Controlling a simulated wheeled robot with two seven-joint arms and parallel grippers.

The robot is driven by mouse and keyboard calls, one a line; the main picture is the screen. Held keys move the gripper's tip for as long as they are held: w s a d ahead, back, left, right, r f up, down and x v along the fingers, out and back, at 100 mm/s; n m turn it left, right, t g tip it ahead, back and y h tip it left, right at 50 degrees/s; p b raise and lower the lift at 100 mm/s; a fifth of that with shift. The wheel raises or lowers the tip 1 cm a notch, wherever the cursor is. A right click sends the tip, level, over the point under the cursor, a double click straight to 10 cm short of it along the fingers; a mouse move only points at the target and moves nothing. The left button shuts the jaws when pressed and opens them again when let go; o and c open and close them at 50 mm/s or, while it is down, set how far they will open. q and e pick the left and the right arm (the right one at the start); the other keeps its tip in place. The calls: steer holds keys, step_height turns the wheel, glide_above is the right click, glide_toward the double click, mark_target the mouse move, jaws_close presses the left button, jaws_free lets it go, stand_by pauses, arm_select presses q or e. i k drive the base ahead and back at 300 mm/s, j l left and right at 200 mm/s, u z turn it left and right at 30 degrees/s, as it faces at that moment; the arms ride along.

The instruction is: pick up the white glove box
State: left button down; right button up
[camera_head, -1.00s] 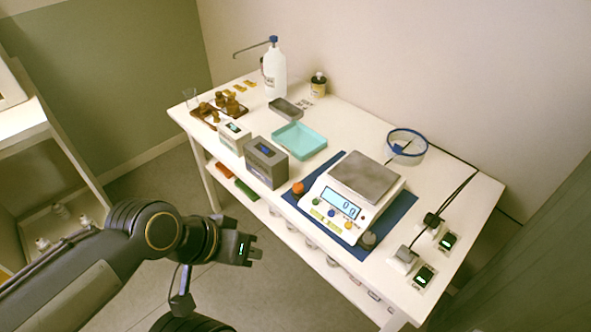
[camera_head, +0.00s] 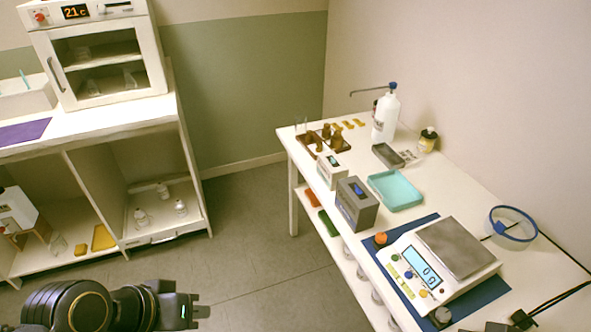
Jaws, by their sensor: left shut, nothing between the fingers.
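A small white box (camera_head: 332,172) with a dark top opening stands on the white table, left of a grey box (camera_head: 357,204). Another white box (camera_head: 17,212) sits on the lower shelf at the far left, cut by the frame edge. A white bin (camera_head: 25,97) is on the counter above it. I cannot tell which of these is the glove box. My left gripper (camera_head: 200,305) is shut and empty at the bottom, over the floor, apart from all of them. My right gripper is out of view.
The white table holds a teal tray (camera_head: 396,190), a scale (camera_head: 437,265) on a blue mat, a pump bottle (camera_head: 386,115) and brown bottles. A white oven (camera_head: 97,60) stands on the left counter. The grey floor (camera_head: 235,245) between counter and table is clear.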

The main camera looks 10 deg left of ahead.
mark_target(330, 168)
steer(key=z, duration=0.4)
steer(key=i+j+z, duration=0.2)
steer(key=z, duration=0.2)
steer(key=i+j+z, duration=0.1)
steer(key=j+z, duration=0.25)
steer(key=i+j+z, duration=0.15)
steer(key=z, duration=0.25)
steer(key=i+j+z, duration=0.1)
steer(key=j, duration=0.45)
steer(key=i+j+z, duration=0.1)
steer(key=j, duration=0.5)
steer(key=i+j+z, duration=0.1)
steer(key=j, duration=0.5)
steer(key=i+j+z, duration=0.1)
steer(key=j, duration=0.5)
